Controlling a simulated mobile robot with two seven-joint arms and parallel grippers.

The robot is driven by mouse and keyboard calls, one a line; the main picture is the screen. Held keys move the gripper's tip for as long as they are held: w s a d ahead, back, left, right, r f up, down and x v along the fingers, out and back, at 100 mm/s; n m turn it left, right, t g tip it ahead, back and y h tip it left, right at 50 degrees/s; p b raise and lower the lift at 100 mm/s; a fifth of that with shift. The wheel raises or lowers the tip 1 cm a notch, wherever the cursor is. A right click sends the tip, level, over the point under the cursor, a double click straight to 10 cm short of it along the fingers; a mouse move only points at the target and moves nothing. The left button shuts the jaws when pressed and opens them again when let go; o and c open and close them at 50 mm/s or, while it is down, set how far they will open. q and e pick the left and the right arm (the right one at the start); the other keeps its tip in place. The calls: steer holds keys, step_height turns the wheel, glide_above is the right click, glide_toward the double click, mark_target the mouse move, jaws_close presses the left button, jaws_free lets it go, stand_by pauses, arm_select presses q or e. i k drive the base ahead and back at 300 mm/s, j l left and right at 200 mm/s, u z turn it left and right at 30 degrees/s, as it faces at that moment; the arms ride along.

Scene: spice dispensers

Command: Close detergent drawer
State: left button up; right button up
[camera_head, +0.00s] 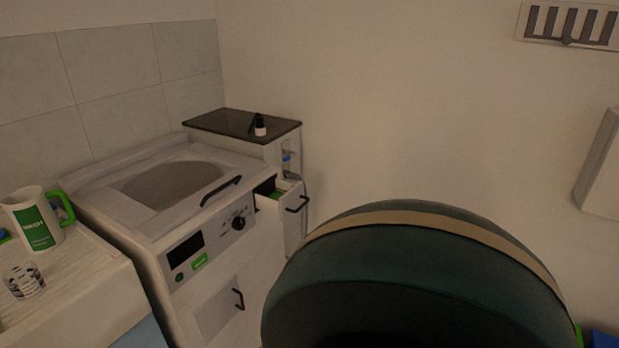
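The detergent drawer (281,199) is in the upper right of the white washing machine's (178,208) front panel, in the camera_head view. Neither of my grippers is in view.
A large dark green rounded object with a tan band (420,223) fills the lower middle and hides what is behind it. A white counter (82,285) with a green-handled jug (36,222) and a small patterned cup (24,281) is at left. A dark-topped cabinet (225,122) stands behind the machine.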

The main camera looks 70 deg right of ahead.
mark_target(288, 199)
steer(key=z, duration=2.1)
